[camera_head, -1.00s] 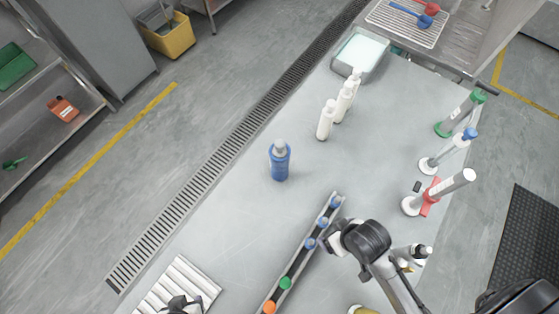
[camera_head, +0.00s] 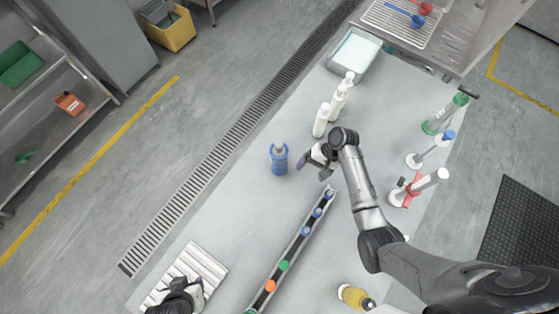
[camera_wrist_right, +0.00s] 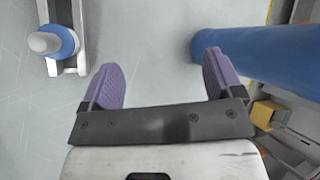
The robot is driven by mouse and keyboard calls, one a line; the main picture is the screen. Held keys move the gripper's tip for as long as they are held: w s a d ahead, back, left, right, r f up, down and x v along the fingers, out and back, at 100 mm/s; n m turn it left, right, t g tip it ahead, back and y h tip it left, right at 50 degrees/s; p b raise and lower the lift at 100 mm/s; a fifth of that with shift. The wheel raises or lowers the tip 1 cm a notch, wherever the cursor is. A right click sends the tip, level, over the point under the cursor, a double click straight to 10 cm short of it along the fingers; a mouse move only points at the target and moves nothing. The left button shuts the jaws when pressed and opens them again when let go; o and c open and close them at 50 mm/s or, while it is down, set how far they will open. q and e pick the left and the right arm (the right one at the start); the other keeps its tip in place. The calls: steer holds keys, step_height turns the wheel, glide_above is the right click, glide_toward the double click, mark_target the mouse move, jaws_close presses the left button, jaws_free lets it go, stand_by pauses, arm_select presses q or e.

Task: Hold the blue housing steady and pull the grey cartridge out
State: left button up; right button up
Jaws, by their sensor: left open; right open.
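The blue housing (camera_head: 279,163) stands upright on the grey table, left of my right gripper. The grey cartridge (camera_head: 280,147) shows as a short grey top at its upper end; the rest of it is hidden inside. My right gripper (camera_head: 312,167) is open and empty beside the housing, apart from it. In the right wrist view, the purple fingers of this gripper (camera_wrist_right: 165,80) are spread, and the housing (camera_wrist_right: 260,55) lies beyond the right finger, not between them. My left gripper (camera_head: 190,290) is at the lower left over a white ribbed tray, far from the housing, its fingers partly hidden.
A rail with several coloured knobs (camera_head: 294,251) runs below my right gripper. White bottles (camera_head: 321,120) stand behind it. The ribbed tray (camera_head: 165,282) is at lower left. Stands with tubes (camera_head: 428,182) line the right side. A yellow bottle (camera_head: 352,296) lies near the front.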

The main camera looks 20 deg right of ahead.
steer(key=w+f+m+y+b, duration=0.1)
steer(key=w+m+y, duration=0.1)
steer(key=w+d+f+m+y+b, duration=0.1)
steer(key=w+m+b, duration=0.1)
steer(key=m, duration=0.1)
steer(key=w+f+m+y+b, duration=0.1)
steer(key=w+m+y, duration=0.1)
steer(key=m, duration=0.1)
steer(key=shift+w+d+f+y+b, duration=0.15)
steer(key=shift+d+f+y+b, duration=0.15)
steer(key=shift+d, duration=0.1)
steer(key=shift+w+a+r+m+t+y+b, duration=0.1)
steer(key=shift+w+r+m+t+y+b, duration=0.1)
steer(key=shift+w+m+t+y+b, duration=0.6)
steer(key=shift+w+a+f+m+g, duration=0.1)
steer(key=shift+a+m+g, duration=0.2)
steer(key=shift+a+m, duration=0.15)
steer(key=x, duration=0.7)
steer(key=shift+x, duration=1)
arm_select(q)
step_height(320, 180, down, 7)
steer(key=shift+s+f, duration=0.2)
steer(key=shift+a, duration=0.2)
arm_select(e)
steer(key=shift+c, duration=0.5)
